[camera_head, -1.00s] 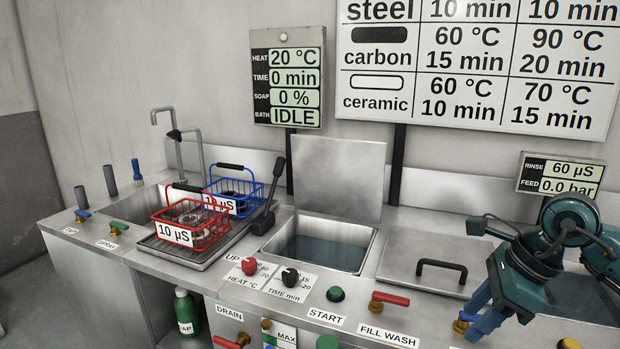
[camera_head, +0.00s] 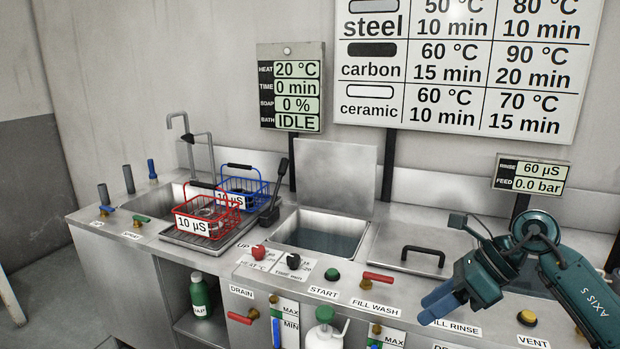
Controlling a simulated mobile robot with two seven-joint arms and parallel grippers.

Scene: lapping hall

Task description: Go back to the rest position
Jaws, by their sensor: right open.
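My right gripper (camera_head: 440,303) is in the lower right of the head view, with blue fingers pointing left and down. It is open and empty, in front of the counter near the label ILL RINSE. My right arm (camera_head: 588,290) comes in from the right edge. My left gripper is not in view.
A red basket (camera_head: 207,217) and a blue basket (camera_head: 243,190) stand on the drainboard (camera_head: 190,240). The open bath (camera_head: 318,238) holds liquid, its lid (camera_head: 336,178) raised. A closed cover with a black handle (camera_head: 423,255) lies right of it. Valves and knobs line the front edge.

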